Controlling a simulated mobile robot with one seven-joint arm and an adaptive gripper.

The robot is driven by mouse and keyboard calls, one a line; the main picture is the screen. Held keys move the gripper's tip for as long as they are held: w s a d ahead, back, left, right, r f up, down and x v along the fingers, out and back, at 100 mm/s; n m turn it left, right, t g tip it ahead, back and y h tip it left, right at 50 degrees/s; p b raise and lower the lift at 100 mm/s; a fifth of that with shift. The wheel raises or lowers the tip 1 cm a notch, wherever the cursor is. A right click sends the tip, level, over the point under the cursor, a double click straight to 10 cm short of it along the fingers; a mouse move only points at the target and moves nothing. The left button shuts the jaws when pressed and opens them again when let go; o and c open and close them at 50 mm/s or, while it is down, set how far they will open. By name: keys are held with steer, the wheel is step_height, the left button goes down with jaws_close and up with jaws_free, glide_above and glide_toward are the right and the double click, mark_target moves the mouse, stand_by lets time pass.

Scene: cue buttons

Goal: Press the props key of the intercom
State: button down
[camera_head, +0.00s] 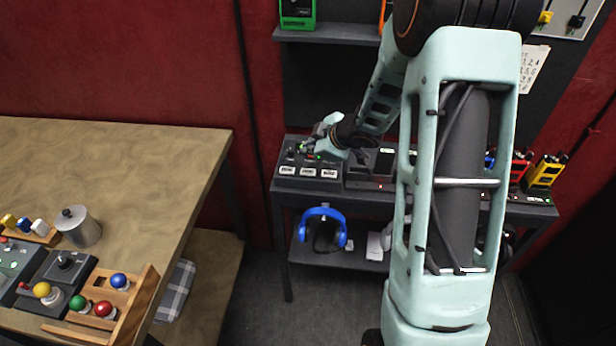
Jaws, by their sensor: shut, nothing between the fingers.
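A dark box with three white labels (308,171) along its front sits at the left end of the dark shelf table. It looks like the intercom. Small knobs or keys and green lights show on its top. The label text is too small to read, so I cannot tell which key is props. My gripper (317,148) is over the right part of the box's top, shut and empty. It hides some of the keys there. I cannot tell whether its fingertips touch a key.
Right of the box on the shelf table (281,186) stand dark devices and red and yellow radios (545,171), partly behind my arm. Blue headphones (322,229) hang below. A wooden table (120,160) with a metal can (78,227) and joystick boxes is at left.

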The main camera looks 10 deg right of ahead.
mark_target(309, 173)
steer(key=shift+f+b, duration=2.25)
steer(key=shift+f, duration=0.65)
steer(key=shift+f+b, duration=0.3)
steer(key=shift+f, duration=0.15)
steer(key=shift+f, duration=0.35)
steer(key=shift+r, duration=0.1)
steer(key=shift+r+p, duration=0.65)
steer(key=shift+r, duration=0.05)
step_height(309, 173, up, 5)
steer(key=p, duration=0.5)
steer(key=shift+r, duration=0.1)
